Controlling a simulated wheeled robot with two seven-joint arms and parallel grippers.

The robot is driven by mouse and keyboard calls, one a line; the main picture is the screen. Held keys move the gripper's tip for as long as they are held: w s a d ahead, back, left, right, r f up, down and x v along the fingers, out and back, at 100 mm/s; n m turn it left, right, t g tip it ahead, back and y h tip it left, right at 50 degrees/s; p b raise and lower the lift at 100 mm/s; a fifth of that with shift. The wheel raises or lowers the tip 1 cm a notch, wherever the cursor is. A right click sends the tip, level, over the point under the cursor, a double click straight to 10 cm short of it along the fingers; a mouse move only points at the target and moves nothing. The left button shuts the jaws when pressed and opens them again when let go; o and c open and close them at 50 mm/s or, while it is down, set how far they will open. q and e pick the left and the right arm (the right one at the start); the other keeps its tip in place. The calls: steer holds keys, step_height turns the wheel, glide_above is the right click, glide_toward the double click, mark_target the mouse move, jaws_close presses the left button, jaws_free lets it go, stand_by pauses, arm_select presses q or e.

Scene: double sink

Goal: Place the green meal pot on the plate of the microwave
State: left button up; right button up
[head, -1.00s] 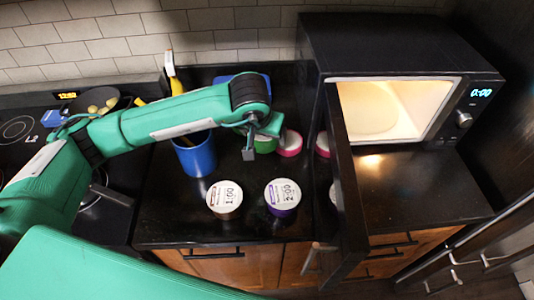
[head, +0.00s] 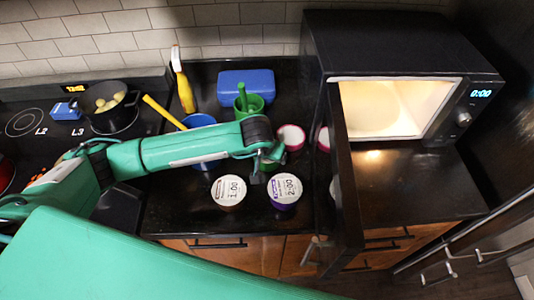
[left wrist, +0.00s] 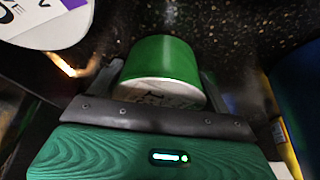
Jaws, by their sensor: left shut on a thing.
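The green meal pot (left wrist: 162,58) sits between the fingers of my left gripper (left wrist: 165,72) in the left wrist view, its pale lid partly hidden by the gripper's front edge. In the head view my left gripper (head: 262,172) is over the counter, behind the two front pots, and hides the green pot. The microwave (head: 405,55) stands to the right with its door open and its inside lit. Its pale round plate (head: 378,108) shows faintly inside. My right gripper is not in view.
A green cup (head: 249,104) and a blue box (head: 246,84) stand behind.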

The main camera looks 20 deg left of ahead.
arm_select(q)
steer(key=shift+f+b, duration=0.2)
steer(key=shift+b, duration=0.1)
steer(key=o, duration=1.2)
steer(key=shift+r, duration=0.1)
steer(key=shift+c, duration=0.2)
